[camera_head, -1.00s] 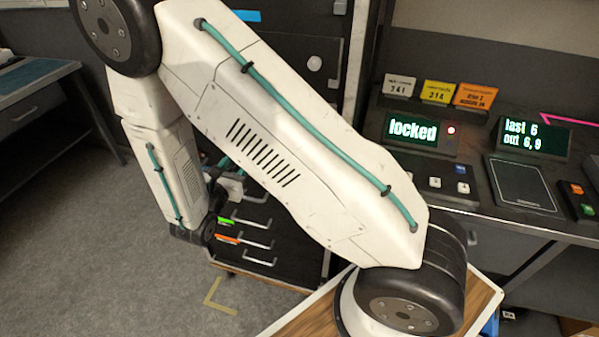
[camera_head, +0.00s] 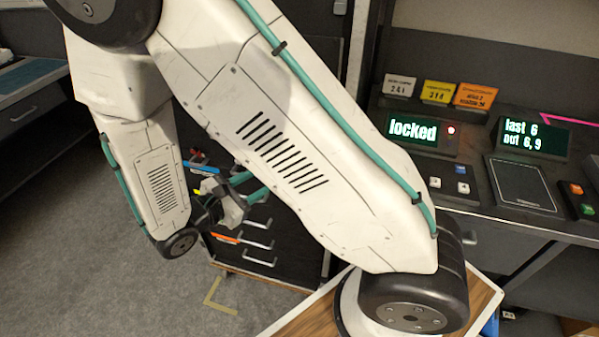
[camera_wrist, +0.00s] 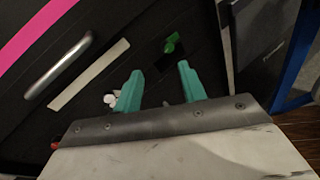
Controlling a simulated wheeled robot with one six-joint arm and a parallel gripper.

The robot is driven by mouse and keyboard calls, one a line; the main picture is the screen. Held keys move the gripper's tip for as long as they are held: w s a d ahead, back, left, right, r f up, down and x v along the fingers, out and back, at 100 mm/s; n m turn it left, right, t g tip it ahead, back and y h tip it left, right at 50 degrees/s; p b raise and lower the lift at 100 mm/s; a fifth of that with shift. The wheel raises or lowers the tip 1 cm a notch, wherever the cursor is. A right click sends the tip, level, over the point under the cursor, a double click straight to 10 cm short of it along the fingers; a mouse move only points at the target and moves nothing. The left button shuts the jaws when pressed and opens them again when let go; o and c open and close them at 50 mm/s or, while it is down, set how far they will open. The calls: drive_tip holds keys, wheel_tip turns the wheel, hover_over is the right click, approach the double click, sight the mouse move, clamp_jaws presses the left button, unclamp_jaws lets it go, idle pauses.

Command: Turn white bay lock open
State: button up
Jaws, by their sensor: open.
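My gripper (camera_wrist: 158,82) is open in the wrist view, its two teal fingers apart with nothing held between them. It faces a dark panel with a white strip (camera_wrist: 88,75) beside a silver handle. A small white piece (camera_wrist: 111,100), possibly the white bay lock, shows just left of the left finger and is partly hidden by it. I cannot tell which way it is turned. A green piece on a black patch (camera_wrist: 172,44) lies beyond the fingertips. In the head view my gripper (camera_head: 258,184) is near the drawer cabinet (camera_head: 287,235), partly hidden by my arm.
The silver handle (camera_wrist: 58,65) and a pink stripe (camera_wrist: 38,32) are at the wrist view's left; a blue edge (camera_wrist: 296,68) is at right. A console display (camera_head: 413,131) reads "locked" with a red light. Grey floor (camera_head: 90,260) is open at the left.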

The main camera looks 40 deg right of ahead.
drive_tip(key=s+d+r+m+g+y, duration=0.3)
drive_tip(key=s+r+m+g+y, duration=0.3)
drive_tip(key=s+r+m+y, duration=0.6)
drive_tip(key=shift+s+r+m+g, duration=0.3)
drive_tip(key=shift+s+r+m, duration=0.3)
drive_tip(key=shift+s, duration=0.75)
drive_tip(key=shift+a+r, duration=0.1)
